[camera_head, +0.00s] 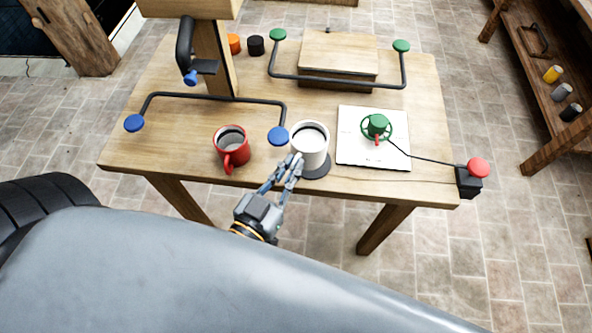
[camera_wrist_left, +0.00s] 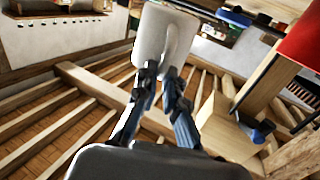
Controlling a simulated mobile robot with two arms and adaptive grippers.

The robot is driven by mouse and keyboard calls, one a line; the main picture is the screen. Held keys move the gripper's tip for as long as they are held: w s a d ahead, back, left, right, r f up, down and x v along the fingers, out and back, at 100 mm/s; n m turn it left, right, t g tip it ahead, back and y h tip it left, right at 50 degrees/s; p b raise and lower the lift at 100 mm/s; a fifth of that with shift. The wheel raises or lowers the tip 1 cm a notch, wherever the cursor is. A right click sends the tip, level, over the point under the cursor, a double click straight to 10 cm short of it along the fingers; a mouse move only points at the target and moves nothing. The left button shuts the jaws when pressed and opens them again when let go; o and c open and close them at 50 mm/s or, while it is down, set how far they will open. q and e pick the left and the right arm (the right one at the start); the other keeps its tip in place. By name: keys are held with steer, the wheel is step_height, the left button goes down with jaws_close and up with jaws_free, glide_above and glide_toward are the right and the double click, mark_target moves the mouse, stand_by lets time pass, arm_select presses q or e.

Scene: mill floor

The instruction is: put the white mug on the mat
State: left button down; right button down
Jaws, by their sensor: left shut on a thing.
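I cannot tell whether the mug's base touches the mat. My right gripper is not in view.
A red mug (camera_head: 232,148) stands to the left, with a blue-ended bar (camera_head: 215,96) behind. A white panel (camera_head: 352,152) with a green wheel (camera_head: 377,126) lies to the right, wired to a red button (camera_head: 478,168). A wooden post (camera_head: 217,60) rises at the back left.

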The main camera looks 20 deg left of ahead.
arm_select(q)
steer(key=w+f, duration=0.3)
steer(key=shift+w+f, duration=0.1)
steer(key=shift+f, duration=0.3)
steer(key=shift+w+f, duration=0.15)
steer(key=shift+f, duration=1.6)
steer(key=shift+f, duration=0.2)
steer(key=c, duration=1.4)
jaws_free()
steer(key=shift+c, duration=0.2)
